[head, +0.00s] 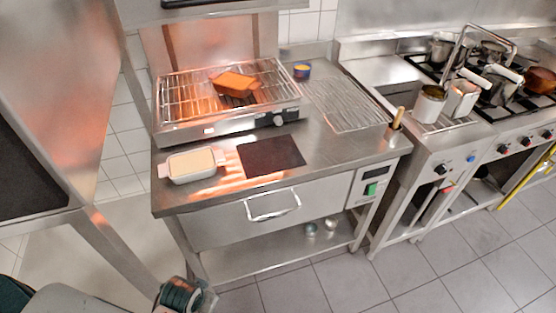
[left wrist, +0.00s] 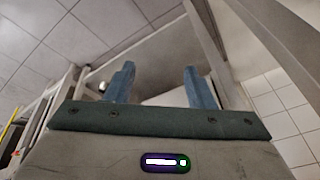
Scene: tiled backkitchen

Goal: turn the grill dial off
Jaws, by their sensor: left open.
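The grill (head: 228,100) stands on the steel counter in the head view, with an orange block (head: 235,84) on its wire rack and an orange glow behind. In the head view only part of my left arm shows at the bottom, well below and apart from the grill. My right gripper is not in view.
A white dish (head: 192,166) and a dark mat (head: 271,156) lie on the counter (head: 325,150) before the grill. A drawer handle (head: 273,206) juts out at the front. A stove with pots (head: 429,103) stands at the right. The tiled floor before the counter is clear.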

